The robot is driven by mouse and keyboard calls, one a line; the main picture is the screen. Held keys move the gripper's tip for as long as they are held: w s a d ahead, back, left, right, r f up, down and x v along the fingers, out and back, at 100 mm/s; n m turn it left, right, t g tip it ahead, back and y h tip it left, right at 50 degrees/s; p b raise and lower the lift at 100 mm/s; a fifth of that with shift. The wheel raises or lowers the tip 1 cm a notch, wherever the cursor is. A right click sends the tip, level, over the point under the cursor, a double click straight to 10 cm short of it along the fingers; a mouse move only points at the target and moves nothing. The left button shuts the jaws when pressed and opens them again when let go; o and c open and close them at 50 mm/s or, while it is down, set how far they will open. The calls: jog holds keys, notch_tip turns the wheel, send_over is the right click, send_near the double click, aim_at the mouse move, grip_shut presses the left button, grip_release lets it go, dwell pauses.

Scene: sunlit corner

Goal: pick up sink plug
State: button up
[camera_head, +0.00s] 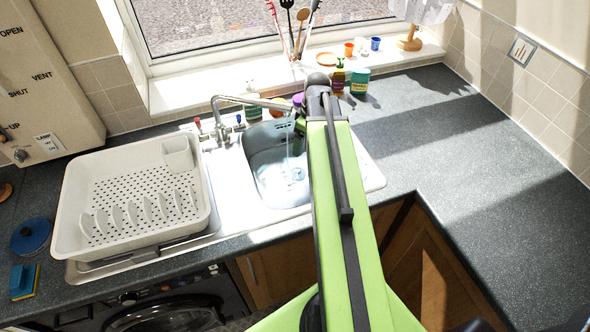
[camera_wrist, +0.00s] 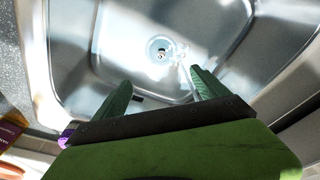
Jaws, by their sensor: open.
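In the wrist view, a small round fitting with a dark centre (camera_wrist: 160,50) sits in the floor of the metal sink (camera_wrist: 110,30). It looks like the drain with the sink plug, but I cannot tell the two apart. It also shows small in the head view (camera_head: 298,173), low in the sink bowl (camera_head: 262,178). My gripper (camera_wrist: 160,76) is open and empty, its two green fingers spread and pointing toward the fitting, apart from it. In the head view my arm hides most of the gripper and the right part of the bowl.
The tap (camera_head: 250,102) reaches over the bowl, close to my gripper, and a thin stream seems to fall from it. A white dish rack (camera_head: 75,205) stands left of the sink. Bottles and a green-labelled tub (camera_head: 359,82) stand behind. The right counter (camera_head: 480,170) is clear.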

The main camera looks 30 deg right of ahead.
jog(key=b, duration=1.2)
send_over(298, 169)
jog(key=f, duration=1.1)
jog(key=shift+s+d+f, duration=0.2)
jog(key=shift+s+d, duration=0.1)
jog(key=shift+d, duration=0.05)
jog(key=f+b, duration=0.3)
jog(key=f, duration=0.1)
jog(key=a+f+b, duration=0.1)
jog(key=f+b, duration=0.1)
jog(key=shift+w+b, duration=0.2)
jog(key=shift+b, duration=0.1)
jog(key=shift+r, duration=0.2)
jog(key=shift+c, duration=0.4)
jog(key=c, duration=1.4)
jog(key=shift+r+p, duration=0.2)
jog(key=shift+p, duration=0.2)
